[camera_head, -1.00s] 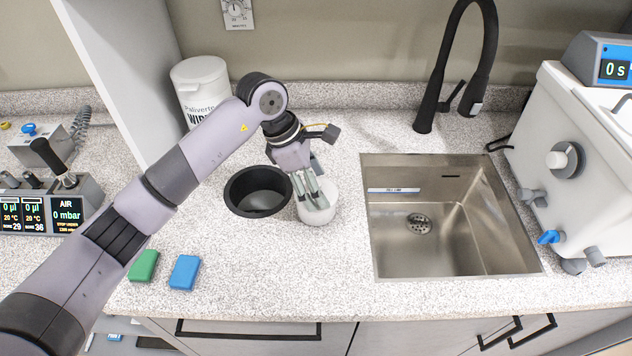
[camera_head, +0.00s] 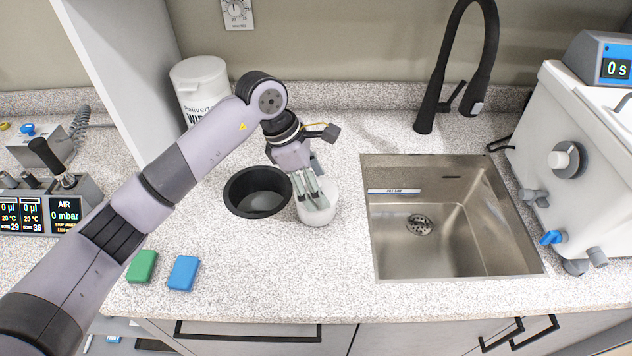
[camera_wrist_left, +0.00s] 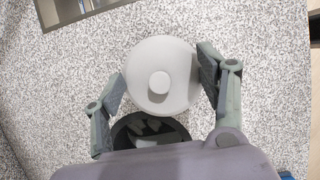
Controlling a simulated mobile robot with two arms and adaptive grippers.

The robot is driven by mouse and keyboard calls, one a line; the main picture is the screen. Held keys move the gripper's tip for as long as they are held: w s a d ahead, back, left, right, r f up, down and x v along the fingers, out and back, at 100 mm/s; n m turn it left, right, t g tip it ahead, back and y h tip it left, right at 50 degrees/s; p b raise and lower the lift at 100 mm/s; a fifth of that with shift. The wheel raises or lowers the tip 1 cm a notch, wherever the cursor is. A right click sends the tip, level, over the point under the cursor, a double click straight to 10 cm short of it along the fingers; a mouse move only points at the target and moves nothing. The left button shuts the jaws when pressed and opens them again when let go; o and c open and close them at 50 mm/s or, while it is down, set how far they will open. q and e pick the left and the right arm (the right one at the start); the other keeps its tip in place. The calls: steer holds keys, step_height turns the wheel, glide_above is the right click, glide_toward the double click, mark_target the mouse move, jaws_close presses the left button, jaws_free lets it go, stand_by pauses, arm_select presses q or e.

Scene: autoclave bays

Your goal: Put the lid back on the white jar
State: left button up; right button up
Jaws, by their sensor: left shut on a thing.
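The white jar (camera_head: 318,217) stands on the speckled counter between the black pot and the sink. In the left wrist view the round white lid (camera_wrist_left: 160,60), with a small knob in its middle, fills the space between my fingers and hides the jar below. My left gripper (camera_head: 316,198) reaches down over the jar, and it also shows in the left wrist view (camera_wrist_left: 158,82), shut on the lid with a finger at either side. The lid is at the jar's mouth. I cannot tell whether it sits fully flat on the rim. My right gripper is out of view.
An open black pot (camera_head: 237,203) stands close to the left of the jar. The sink (camera_head: 455,245) lies to the right. A green block (camera_head: 142,266) and a blue block (camera_head: 183,272) lie at the front left. A wipes tub (camera_head: 199,82) stands behind.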

arm_select(q)
steer(key=o, duration=1.2)
steer(key=shift+o, duration=0.6)
steer(key=shift+o, duration=0.7)
steer(key=shift+r+p, duration=1.3)
steer(key=shift+r, duration=2.2)
steer(key=shift+c, duration=0.6)
jaws_close()
